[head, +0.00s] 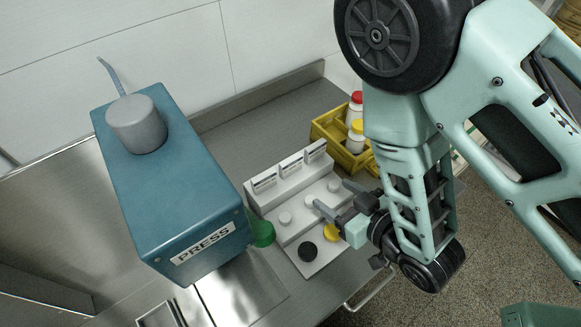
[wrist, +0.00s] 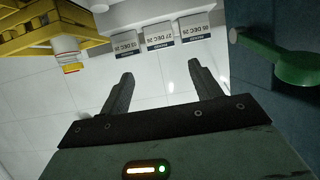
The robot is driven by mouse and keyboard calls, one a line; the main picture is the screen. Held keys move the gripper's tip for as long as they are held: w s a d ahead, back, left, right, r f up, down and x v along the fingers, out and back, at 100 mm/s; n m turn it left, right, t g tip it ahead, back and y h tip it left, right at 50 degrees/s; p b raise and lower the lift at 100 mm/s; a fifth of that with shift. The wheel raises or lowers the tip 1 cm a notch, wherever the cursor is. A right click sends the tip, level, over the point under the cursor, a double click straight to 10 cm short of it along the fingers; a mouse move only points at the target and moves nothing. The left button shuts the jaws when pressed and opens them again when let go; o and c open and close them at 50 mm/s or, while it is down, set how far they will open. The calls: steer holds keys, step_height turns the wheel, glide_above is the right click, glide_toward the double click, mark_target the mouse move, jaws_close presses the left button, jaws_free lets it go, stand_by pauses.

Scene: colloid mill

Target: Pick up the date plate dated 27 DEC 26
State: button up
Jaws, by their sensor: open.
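Three date plates with white faces and dark lower bands stand in a row on a pale stepped rack (head: 313,264). In the wrist view the middle one appears to be the 27 DEC 26 plate (wrist: 159,38). In the head view this middle plate (head: 291,164) stands between the left plate (head: 264,181) and the right plate (head: 316,151). My gripper (head: 334,196) is open and empty, over the front part of the rack. In the wrist view its fingers (wrist: 160,74) point toward the plates, with the middle one roughly centred between them and still apart.
Pale, black (head: 307,251) and yellow (head: 332,232) knobs sit on the rack. A blue press (head: 175,190) with a green part (head: 262,234) stands close on the left. A yellow crate (head: 329,130) holding capped bottles is behind right.

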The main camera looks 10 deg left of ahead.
steer(key=shift+f+b+x, duration=0.25)
steer(key=shift+b+x, duration=1.5)
steer(key=shift+b, duration=0.95)
glide_toward(293, 167)
steer(key=x, duration=0.3)
steer(key=shift+r, duration=0.3)
steer(key=shift+p+x, duration=1.75)
steer(key=shift+x, duration=1.05)
steer(key=shift+w+a+f, duration=0.15)
steer(key=shift+a+f, duration=0.05)
steer(key=shift+f, duration=0.15)
steer(key=shift+c, duration=0.3)
steer(key=c, duration=0.5)
